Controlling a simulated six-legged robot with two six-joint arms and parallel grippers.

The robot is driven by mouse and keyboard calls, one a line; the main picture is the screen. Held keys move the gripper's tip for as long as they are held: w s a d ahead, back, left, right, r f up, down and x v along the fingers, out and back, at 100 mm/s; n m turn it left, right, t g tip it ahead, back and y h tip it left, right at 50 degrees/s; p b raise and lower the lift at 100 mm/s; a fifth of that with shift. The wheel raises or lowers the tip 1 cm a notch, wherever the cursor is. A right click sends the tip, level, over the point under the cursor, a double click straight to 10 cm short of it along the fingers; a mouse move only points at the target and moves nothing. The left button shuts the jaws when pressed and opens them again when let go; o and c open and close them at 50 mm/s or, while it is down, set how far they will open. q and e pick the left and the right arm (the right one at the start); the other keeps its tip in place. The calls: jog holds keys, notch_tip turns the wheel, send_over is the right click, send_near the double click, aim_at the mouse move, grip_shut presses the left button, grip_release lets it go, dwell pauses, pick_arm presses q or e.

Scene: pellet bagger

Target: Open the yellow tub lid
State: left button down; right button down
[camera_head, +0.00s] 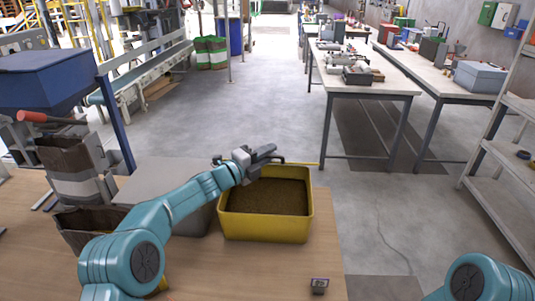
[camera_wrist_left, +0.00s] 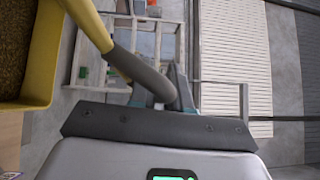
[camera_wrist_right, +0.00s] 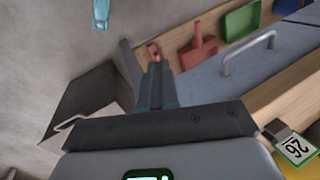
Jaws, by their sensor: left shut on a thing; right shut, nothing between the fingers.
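The yellow tub (camera_head: 265,228) stands on the wooden table in the head view, its top uncovered, with brown pellets (camera_head: 268,197) inside. It also shows at the left of the left wrist view (camera_wrist_left: 40,75). A thin yellow strip, the lid's edge (camera_head: 302,163), shows behind the tub's far rim, seen nearly edge-on. My left gripper (camera_head: 268,153) is at the tub's far side, shut on the dark lid handle (camera_wrist_left: 140,70), which runs from a yellow edge. Most of the lid is hidden. My right gripper (camera_wrist_right: 155,75) is shut and empty; the head view shows only its arm.
A grey box (camera_head: 185,220) stands left of the tub, and a brown sack (camera_head: 72,170) stands further left. A small card stand (camera_head: 319,285) is at the table's front right. Bare floor (camera_head: 275,110) lies behind the table. Shelves (camera_head: 505,180) stand at right.

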pick_arm(q)
jog(key=c, duration=1.4)
grip_release()
jog(key=shift+c, duration=0.2)
jog(key=shift+w+a+f, duration=0.1)
jog(key=r+b+v, duration=0.1)
jog(key=b+v, duration=0.4)
jog(key=v, duration=1.1)
jog(key=shift+f+b, duration=0.35)
jog(key=shift+f, duration=0.1)
jog(key=shift+a, duration=0.1)
